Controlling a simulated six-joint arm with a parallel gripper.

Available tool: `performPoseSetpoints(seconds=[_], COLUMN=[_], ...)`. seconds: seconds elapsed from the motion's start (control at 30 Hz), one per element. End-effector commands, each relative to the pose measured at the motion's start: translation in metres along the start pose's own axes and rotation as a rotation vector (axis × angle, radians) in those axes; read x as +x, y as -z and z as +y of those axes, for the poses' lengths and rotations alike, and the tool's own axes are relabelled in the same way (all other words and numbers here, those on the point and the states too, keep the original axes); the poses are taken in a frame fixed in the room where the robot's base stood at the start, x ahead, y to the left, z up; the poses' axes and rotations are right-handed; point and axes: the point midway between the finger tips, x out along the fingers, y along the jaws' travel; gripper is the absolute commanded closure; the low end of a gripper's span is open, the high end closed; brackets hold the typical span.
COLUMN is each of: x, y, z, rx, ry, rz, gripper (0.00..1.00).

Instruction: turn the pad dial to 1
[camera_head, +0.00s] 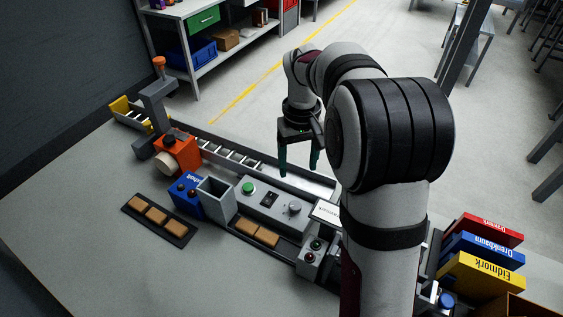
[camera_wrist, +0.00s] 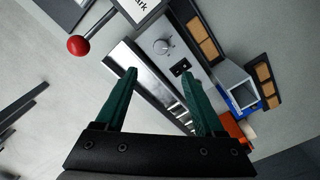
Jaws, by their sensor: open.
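The pad dial looks to be the round grey knob (camera_head: 294,208) on the grey control panel (camera_head: 262,213); it also shows in the wrist view (camera_wrist: 162,46), near the top middle. Its markings are too small to read. Beside it on the panel are a black switch (camera_head: 269,199) and a green button (camera_head: 248,188). My gripper (camera_head: 299,170) is open and empty, pointing down above and behind the panel, apart from the knob. In the wrist view its green fingers (camera_wrist: 163,80) are spread, with the knob beyond their tips.
A roller conveyor (camera_head: 232,156) runs behind the panel. An orange unit (camera_head: 178,153), a blue box (camera_head: 187,194) and an open grey bin (camera_head: 215,197) stand left. A red-balled lever (camera_wrist: 78,45) is near the panel. Coloured boxes (camera_head: 484,270) are at right.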

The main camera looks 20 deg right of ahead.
Motion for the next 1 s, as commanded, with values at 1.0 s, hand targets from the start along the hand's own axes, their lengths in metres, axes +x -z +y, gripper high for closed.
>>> performPoseSetpoints(seconds=[1.0], x=[0.14], y=[-0.001], z=[-0.002], rx=[0.004], ry=[0.001], rz=[0.0], gripper=[0.49])
